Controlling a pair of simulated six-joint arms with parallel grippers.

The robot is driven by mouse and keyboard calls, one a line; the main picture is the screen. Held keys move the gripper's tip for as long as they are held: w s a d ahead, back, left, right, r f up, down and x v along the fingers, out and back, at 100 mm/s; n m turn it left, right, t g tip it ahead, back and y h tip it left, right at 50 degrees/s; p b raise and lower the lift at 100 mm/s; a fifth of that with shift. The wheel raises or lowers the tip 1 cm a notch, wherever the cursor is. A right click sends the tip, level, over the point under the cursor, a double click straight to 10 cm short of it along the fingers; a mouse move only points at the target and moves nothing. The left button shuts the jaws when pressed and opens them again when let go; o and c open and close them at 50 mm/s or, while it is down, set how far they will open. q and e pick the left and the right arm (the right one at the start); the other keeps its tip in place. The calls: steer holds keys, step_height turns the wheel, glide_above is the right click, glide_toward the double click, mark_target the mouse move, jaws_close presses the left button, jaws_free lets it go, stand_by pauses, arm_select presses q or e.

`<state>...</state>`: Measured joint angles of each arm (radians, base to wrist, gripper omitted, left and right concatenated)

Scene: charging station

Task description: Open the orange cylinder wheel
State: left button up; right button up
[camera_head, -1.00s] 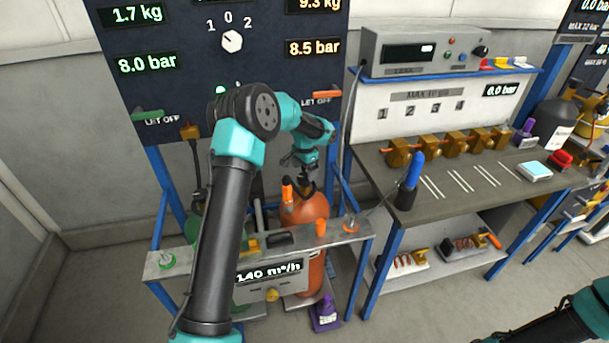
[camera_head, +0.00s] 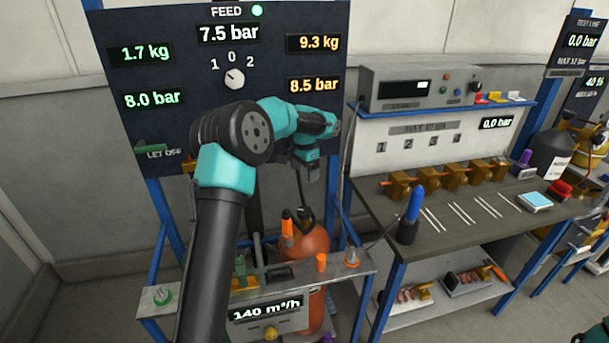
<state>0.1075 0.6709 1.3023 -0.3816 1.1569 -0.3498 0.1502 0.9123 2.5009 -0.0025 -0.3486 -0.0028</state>
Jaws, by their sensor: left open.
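The orange cylinder (camera_head: 312,243) stands upright behind the grey panel at the lower middle. Its neck and wheel are not clear to make out; dark parts and a hose cover that area. My left arm comes up from the bottom and reaches over the panel, hiding part of the scene behind it. My left gripper (camera_head: 307,174) points down above the cylinder's top, apart from it, open and with nothing seen in it. My right gripper is out of view; only a bit of my right arm shows at the lower right corner.
An upright orange-tipped part (camera_head: 287,228) stands near the cylinder. The dark display board (camera_head: 290,65) stands behind. A workbench (camera_head: 440,235) with brass valves is at the right.

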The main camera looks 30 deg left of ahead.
mark_target(303, 210)
arm_select(q)
steer(key=m, duration=0.6)
steer(key=shift+s+a, duration=0.15)
steer(key=shift+f, duration=0.1)
stand_by(0.3)
step_height(303, 210, down, 17)
steer(key=shift+f, duration=0.15)
stand_by(0.6)
steer(key=c, duration=0.9)
